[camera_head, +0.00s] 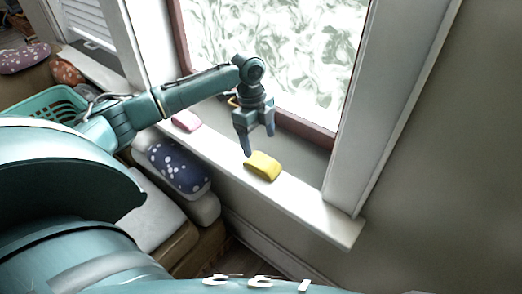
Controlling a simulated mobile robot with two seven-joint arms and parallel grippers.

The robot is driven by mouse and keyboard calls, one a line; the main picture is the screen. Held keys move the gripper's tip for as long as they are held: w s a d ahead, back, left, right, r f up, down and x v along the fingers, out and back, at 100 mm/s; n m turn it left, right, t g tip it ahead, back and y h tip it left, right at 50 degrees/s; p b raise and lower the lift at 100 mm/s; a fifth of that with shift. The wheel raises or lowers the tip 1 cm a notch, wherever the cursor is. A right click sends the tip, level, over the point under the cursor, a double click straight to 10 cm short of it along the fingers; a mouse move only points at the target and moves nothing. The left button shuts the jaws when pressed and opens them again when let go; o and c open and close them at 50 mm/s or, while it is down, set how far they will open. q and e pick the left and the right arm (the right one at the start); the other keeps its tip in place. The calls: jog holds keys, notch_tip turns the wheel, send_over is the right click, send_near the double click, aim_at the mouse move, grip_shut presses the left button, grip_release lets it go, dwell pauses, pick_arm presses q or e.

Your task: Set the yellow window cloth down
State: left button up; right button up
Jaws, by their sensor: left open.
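The yellow window cloth (263,166) lies on the white window sill (314,212), folded into a small pad. My left gripper (258,142) is open, pointing down, just above and beside the cloth. One fingertip is close to the cloth's upper left edge; I cannot tell whether it touches. Nothing shows between the fingers. My right gripper is not in view.
A pink cloth (186,121) lies further left on the sill. The window (290,50) with its dark frame stands behind. A spotted blue cushion (178,167) and a green basket (50,108) are below left. The sill's right end is clear.

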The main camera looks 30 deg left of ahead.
aim_at(257, 156)
pick_arm(q)
jog(key=shift+a+r, duration=0.15)
jog(key=shift+r, duration=1)
jog(key=shift+a+r, duration=0.15)
jog(key=shift+r, duration=0.95)
